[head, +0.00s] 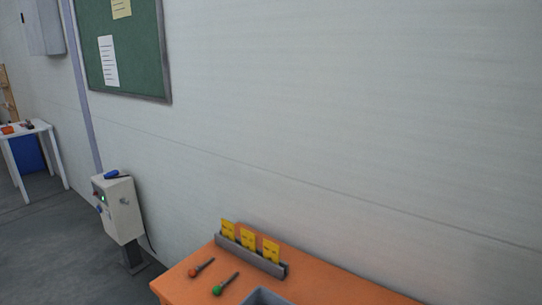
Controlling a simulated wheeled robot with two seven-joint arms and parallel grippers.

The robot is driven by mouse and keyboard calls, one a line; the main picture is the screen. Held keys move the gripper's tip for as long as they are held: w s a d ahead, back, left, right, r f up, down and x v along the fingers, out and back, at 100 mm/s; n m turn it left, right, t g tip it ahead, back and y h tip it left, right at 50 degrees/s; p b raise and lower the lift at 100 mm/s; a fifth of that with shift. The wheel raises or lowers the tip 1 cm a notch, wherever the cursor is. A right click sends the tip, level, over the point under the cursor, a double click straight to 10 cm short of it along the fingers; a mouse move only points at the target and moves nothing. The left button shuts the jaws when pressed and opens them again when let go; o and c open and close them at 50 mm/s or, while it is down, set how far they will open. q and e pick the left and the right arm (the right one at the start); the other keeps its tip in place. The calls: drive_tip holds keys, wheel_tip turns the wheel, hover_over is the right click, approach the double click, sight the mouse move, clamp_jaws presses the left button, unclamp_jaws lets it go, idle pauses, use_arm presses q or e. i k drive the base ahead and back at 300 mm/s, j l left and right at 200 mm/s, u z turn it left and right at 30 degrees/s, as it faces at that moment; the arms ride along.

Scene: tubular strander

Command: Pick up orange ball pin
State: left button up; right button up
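The orange ball pin (194,272) lies on the orange table (336,290) near its left edge. Its round orange head is toward the lower left and its dark shaft points to the upper right. A green ball pin (218,290) lies just to its right, pointing the same way, apart from it. Neither of my grippers is in view.
A grey rack with yellow cards (248,244) stands behind the pins. A grey bin (264,297) is cut off at the bottom edge. A control box on a post (121,210) stands left of the table. A white table (36,127) is far left. A wall runs behind.

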sight(192, 273)
drive_tip(key=i+j+u, duration=0.15)
drive_tip(key=i+j, duration=0.2)
drive_tip(key=j, duration=0.3)
drive_tip(key=i+j+u, duration=0.15)
drive_tip(key=i+j, duration=0.25)
drive_tip(key=j, duration=0.15)
drive_tip(key=i+j+u, duration=0.15)
drive_tip(key=i+j, duration=0.3)
drive_tip(key=j, duration=0.1)
